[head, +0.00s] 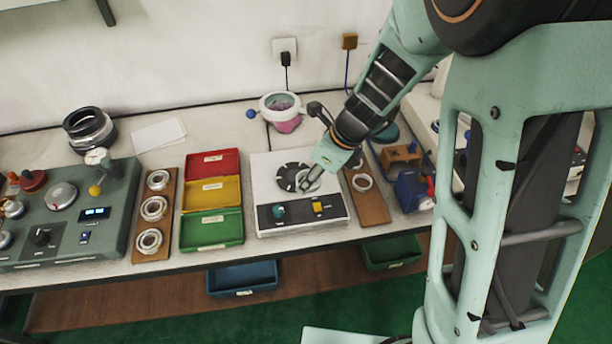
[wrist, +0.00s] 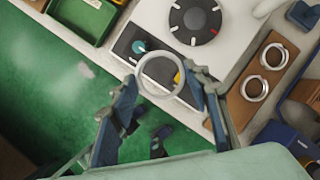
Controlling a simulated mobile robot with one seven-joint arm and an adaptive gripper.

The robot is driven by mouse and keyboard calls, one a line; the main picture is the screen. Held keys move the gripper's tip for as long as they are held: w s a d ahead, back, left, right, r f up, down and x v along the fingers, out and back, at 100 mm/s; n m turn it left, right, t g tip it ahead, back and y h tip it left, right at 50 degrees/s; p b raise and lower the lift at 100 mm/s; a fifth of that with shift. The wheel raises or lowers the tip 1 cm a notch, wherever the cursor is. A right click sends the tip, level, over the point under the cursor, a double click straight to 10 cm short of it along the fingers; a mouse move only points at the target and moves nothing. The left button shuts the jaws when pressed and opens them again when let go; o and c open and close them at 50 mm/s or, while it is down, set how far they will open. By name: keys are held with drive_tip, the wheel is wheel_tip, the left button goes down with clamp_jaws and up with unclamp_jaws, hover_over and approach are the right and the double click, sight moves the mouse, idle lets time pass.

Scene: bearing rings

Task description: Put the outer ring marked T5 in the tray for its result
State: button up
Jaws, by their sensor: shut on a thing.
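My gripper (wrist: 160,82) is shut on a pale metal ring (wrist: 160,53). In the wrist view the ring is between the fingertips, above the front panel of the white tester. In the head view my gripper (head: 308,182) is over the white tester (head: 262,165), and the ring there is hard to make out. No T5 mark is readable on it. A red tray (head: 212,163), a yellow tray (head: 211,192) and a green tray (head: 212,230) stand in a column left of the tester. Their labels are too small to read.
A wooden board (head: 374,208) with two rings stands right of the tester. Another wooden board (head: 153,205) with three rings stands left of the trays, beside a green control console (head: 70,218). A blue bin (head: 243,278) and a green bin (head: 392,252) sit below the bench.

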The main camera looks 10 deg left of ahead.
drive_tip(key=r+p, duration=0.2)
drive_tip(key=r, duration=0.1)
drive_tip(key=r+p, duration=0.1)
drive_tip(key=r, duration=0.1)
drive_tip(key=shift+s+d+r, duration=0.15)
drive_tip(key=shift+s+d, duration=0.1)
drive_tip(key=shift+s, duration=0.1)
idle(0.6)
idle(0.5)
